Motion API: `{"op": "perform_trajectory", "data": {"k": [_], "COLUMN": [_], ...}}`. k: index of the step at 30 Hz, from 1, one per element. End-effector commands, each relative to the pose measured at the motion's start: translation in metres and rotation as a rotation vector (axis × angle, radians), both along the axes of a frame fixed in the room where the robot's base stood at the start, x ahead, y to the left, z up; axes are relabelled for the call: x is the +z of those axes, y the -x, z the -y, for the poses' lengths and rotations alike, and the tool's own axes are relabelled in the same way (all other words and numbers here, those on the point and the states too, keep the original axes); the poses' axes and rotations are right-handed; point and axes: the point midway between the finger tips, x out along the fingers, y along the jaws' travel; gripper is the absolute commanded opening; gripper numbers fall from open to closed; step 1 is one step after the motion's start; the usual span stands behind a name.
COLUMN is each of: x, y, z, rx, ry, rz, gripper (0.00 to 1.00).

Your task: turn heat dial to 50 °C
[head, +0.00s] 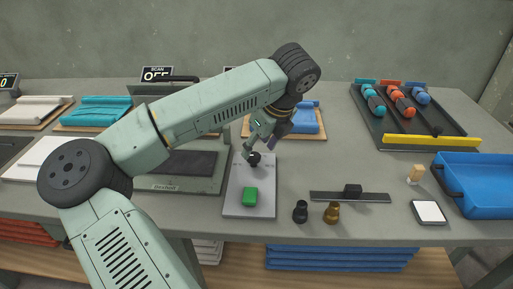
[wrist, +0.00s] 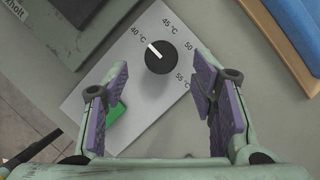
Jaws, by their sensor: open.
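The heat dial (wrist: 160,57) is a round black knob on a pale panel (wrist: 75,105), marked 40, 45, 50 and 55 °C. Its white pointer line points up-left, at about the 40 °C mark. The head view shows the dial (head: 254,159) near the panel's far end. My gripper (wrist: 159,72) is open and empty. Its purple-padded fingers are on either side, with the dial between and slightly beyond the tips. I cannot tell the height gap. In the head view my gripper (head: 265,145) is just above the dial, partly hidden by my arm.
A green button (head: 249,197) sits on the panel's near part. A dark-topped device (head: 180,184) stands to the left, a blue folded stack (head: 308,120) behind right.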

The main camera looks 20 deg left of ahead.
Motion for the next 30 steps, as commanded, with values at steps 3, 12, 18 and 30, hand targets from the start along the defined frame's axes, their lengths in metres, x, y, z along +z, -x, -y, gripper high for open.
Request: {"op": "perform_trajectory", "data": {"k": [3,12,18,30], "x": [-0.016,-0.037,-0.038,-0.037], "y": [-0.003,-0.008,-0.008,-0.008], "z": [-0.006,-0.013,-0.013,-0.013], "rx": [-0.002,-0.003,-0.003,-0.003], "ry": [0.002,0.001,0.001,0.001], "rz": [-0.002,0.000,0.000,0.000], "gripper": [0.52,0.52,0.52,0.27]}}
